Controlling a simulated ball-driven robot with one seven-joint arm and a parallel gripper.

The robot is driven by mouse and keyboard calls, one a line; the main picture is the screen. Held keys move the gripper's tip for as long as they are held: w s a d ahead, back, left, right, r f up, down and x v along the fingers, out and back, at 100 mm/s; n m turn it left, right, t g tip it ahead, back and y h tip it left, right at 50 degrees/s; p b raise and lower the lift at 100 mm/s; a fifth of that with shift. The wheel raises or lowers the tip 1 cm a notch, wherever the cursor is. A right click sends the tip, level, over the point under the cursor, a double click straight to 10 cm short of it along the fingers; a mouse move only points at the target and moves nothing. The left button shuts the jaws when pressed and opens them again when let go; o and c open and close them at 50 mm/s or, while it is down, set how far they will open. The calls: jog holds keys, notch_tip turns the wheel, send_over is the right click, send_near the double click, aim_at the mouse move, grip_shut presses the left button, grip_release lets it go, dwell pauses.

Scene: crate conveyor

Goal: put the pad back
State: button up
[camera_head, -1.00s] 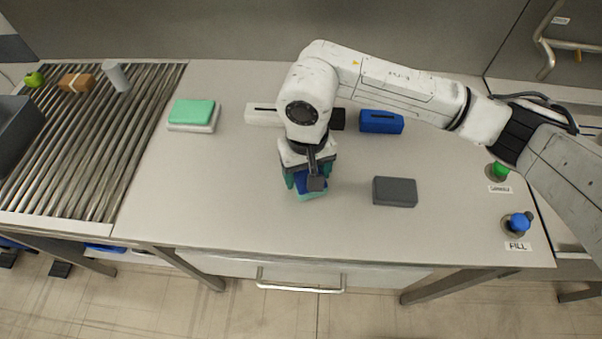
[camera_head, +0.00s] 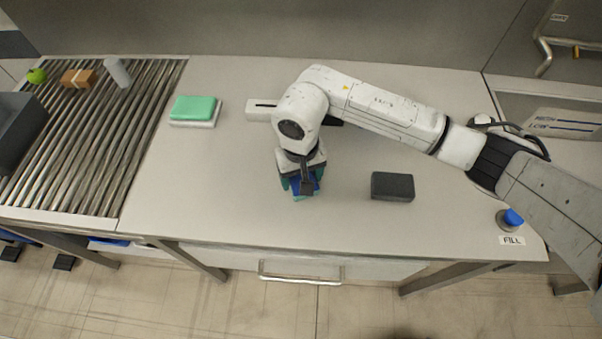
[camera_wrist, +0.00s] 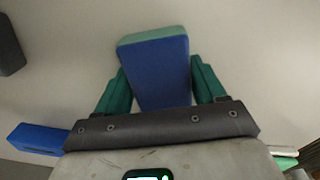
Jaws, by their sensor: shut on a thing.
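My gripper (camera_head: 303,188) is shut on a blue block with a green layer. In the wrist view, the blue block (camera_wrist: 160,72) sits between the two teal fingers, its green face at the far end. In the head view, my gripper and arm hide most of it; whether it touches the table cannot be told. A dark grey pad (camera_head: 392,187) lies flat on the table to the right of my gripper. A green pad (camera_head: 195,108) lies on a white one (camera_head: 194,124) at the table's back left.
A white slotted block (camera_head: 261,108) stands behind my gripper, partly covered by my arm. A blue block (camera_wrist: 38,138) shows in the wrist view. The roller conveyor (camera_head: 95,150) with small items is at left. A blue FILL button (camera_head: 512,218) is at right. The front middle is clear.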

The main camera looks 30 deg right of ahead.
aim_at(300, 176)
jog(key=shift+f, duration=0.3)
jog(key=o, duration=1.1)
jog(key=shift+s, duration=0.1)
jog(key=shift+f, duration=0.1)
jog(key=shift+a+r, duration=0.15)
jog(key=shift+r, duration=0.45)
notch_tip(300, 176, up, 12)
jog(key=b, duration=0.2)
